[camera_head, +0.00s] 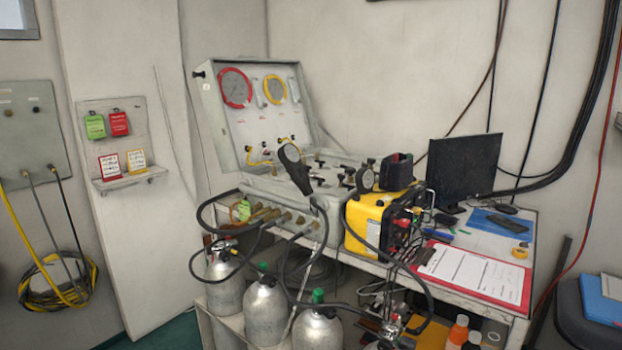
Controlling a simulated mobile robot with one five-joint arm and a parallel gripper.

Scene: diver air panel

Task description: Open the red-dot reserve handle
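The diver air panel (268,118) stands open on the bench, with a red-rimmed gauge (235,88) and a yellow-rimmed gauge (275,90) on its upright face. Several small dark valve handles sit on its lower deck (330,182). A larger black paddle-shaped part (295,168) leans over the deck's left half, and a round black knob (365,179) stands at its right end. At this size I cannot make out a red dot, so I cannot tell which handle is the reserve one or how it is turned. My gripper is not in view.
A yellow unit (368,225) stands right of the panel. A red clipboard (475,275) and dark monitor (463,170) are farther right. Several grey cylinders (264,312) with looping black hoses stand below the panel at the bench front. Tags hang on a left wall board (135,150).

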